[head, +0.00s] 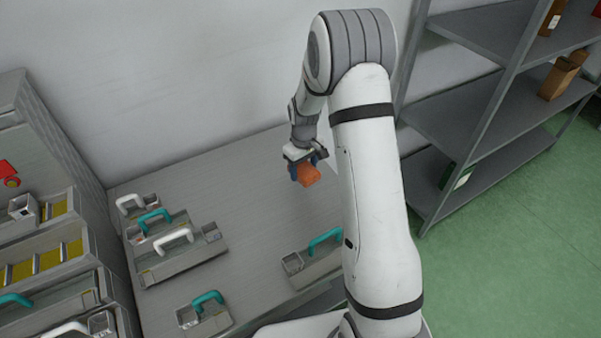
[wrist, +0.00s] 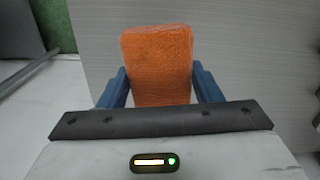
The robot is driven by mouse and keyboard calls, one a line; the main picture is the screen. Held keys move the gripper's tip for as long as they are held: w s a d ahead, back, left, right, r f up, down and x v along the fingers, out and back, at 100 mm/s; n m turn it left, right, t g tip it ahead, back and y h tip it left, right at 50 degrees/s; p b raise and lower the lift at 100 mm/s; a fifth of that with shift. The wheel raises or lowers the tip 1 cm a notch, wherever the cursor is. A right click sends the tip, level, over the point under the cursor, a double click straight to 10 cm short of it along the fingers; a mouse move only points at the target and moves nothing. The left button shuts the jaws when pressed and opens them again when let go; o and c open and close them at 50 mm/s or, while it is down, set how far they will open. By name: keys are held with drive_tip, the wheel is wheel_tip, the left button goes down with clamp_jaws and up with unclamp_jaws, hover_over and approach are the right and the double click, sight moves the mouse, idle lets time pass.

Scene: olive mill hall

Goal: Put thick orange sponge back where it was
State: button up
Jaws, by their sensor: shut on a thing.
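The thick orange sponge (head: 309,175) is between the blue fingers of my gripper (head: 305,170) in the head view. It also shows in the wrist view (wrist: 158,62), upright in the picture, with a blue finger of my gripper (wrist: 161,90) against each side. My gripper is shut on it. The sponge is over the grey table (head: 250,190), towards its back right part. I cannot tell whether its underside touches the table top.
Grey trays with teal and white handles (head: 180,262) stand on the table's left and front. Another teal-handled tray (head: 313,267) is at the front right. A grey shelf rack (head: 480,115) stands at right. The table's back middle is clear.

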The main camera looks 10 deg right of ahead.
drive_tip(key=shift+s+d+b, duration=0.15)
drive_tip(key=shift+d+b, duration=0.1)
drive_tip(key=shift+b, duration=0.15)
drive_tip(key=r+m+b, duration=0.2)
drive_tip(key=b, duration=0.5)
hover_over(329, 206)
drive_tip(key=shift+f+p, duration=0.3)
drive_tip(key=shift+f, duration=4.8)
drive_tip(key=o, duration=0.9)
drive_tip(key=shift+o, duration=0.2)
drive_tip(key=shift+r, duration=0.1)
